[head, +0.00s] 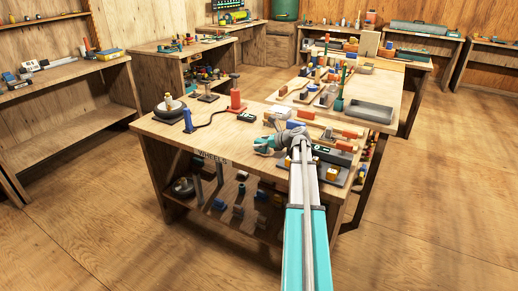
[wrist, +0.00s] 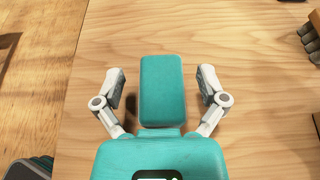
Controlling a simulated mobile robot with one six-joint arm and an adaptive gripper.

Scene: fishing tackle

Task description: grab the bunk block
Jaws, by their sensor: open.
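A teal rectangular block with rounded corners, which I take for the bunk block (wrist: 161,88), shows between my gripper's fingers in the wrist view. My gripper (wrist: 160,88) is open, with one white, grey-padded finger on each side of it. Wood shows between the block and both fingers, so neither finger touches its sides. The block's near end is close to my teal gripper body, and I cannot tell the gap there. In the head view my gripper (head: 258,146) is over the near workbench, and I cannot pick the block out from it.
The near workbench (head: 170,126) has its edge left of the gripper in the wrist view. A dark ridged object (wrist: 308,40) lies at upper right there.

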